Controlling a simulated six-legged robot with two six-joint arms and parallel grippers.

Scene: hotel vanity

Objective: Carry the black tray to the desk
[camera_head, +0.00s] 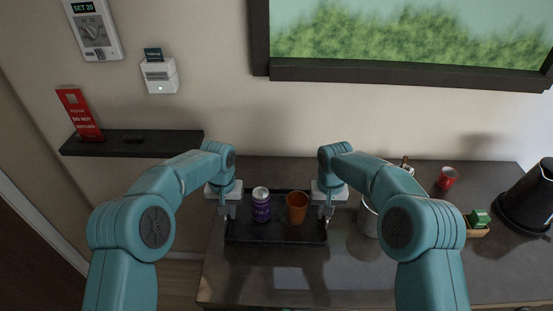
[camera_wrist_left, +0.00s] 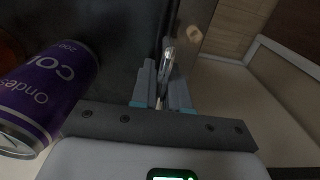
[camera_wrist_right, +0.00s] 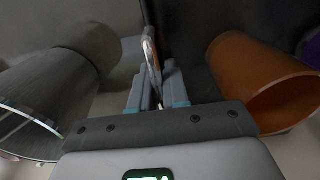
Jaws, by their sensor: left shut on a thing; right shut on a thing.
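The black tray (camera_head: 276,238) is at or just above the dark desk (camera_head: 300,283) near its left end; I cannot tell whether it touches the top. A purple can (camera_head: 261,208) and an orange cup (camera_head: 297,206) stand upright in it. My left gripper (camera_head: 229,211) is shut on the tray's left handle, and the metal handle shows between its fingers in the left wrist view (camera_wrist_left: 167,62). My right gripper (camera_head: 326,212) is shut on the right handle, which shows in the right wrist view (camera_wrist_right: 150,55). The can (camera_wrist_left: 50,90) and cup (camera_wrist_right: 262,80) are close beside the grippers.
A metal cylinder (camera_head: 367,217) stands just right of the tray. A red cup (camera_head: 447,178), a box with green packets (camera_head: 477,222) and a black kettle (camera_head: 530,197) are farther right. A wall shelf (camera_head: 150,143) with a red sign (camera_head: 79,112) is at left.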

